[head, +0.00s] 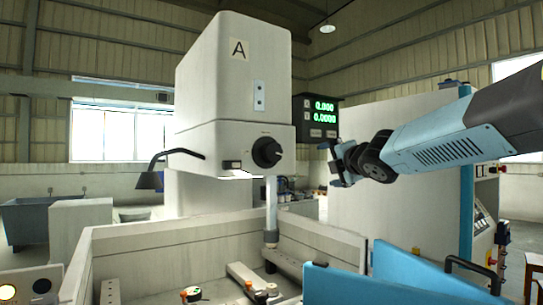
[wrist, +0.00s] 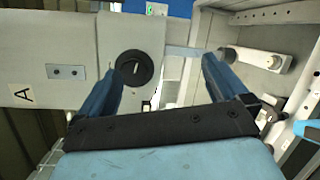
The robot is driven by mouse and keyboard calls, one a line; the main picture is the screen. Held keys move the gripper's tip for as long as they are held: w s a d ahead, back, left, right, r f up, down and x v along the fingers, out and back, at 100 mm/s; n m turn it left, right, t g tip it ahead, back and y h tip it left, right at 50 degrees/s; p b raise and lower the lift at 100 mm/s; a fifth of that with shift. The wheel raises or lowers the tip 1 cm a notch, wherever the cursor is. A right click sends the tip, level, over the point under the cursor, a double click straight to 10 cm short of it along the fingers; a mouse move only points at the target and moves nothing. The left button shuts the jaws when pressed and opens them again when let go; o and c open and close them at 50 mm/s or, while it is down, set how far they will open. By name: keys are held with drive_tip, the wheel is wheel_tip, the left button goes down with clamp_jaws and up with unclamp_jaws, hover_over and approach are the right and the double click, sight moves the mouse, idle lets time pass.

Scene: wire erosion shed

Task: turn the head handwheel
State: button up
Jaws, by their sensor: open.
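The head handwheel (head: 267,152) is a round black knob on the lower front of the white machine head (head: 225,80), which is marked A. In the wrist view the handwheel (wrist: 134,68) shows a pale mark on its face and lies ahead, between the fingers in the picture, nearer the left finger. My gripper (head: 338,166) is to the right of the handwheel in the head view, clear of it. In the wrist view my gripper (wrist: 160,69) has its two blue fingers wide apart, with nothing between them.
A readout with green digits (head: 320,116) is beside the machine head. Below is a pale open tank (head: 320,238) with clamps and small parts in it. A vertical column (head: 271,205) hangs under the head. A black lamp (head: 150,178) is at left. The space between gripper and handwheel looks clear.

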sight(274, 154)
drive_tip(key=w+a+r+n+g+y, duration=0.1)
drive_tip(key=a+r+n+y, duration=0.1)
drive_tip(key=a+n, duration=0.25)
drive_tip(key=w+a+r+n+y, duration=0.1)
drive_tip(key=w+a+n+y, duration=0.15)
drive_tip(key=a+n, duration=0.2)
drive_tip(key=x, duration=1.3)
drive_tip(key=shift+s+a+r, duration=0.1)
drive_tip(key=shift+s+a, duration=0.1)
drive_tip(key=c, duration=0.9)
drive_tip(key=shift+c, duration=0.2)
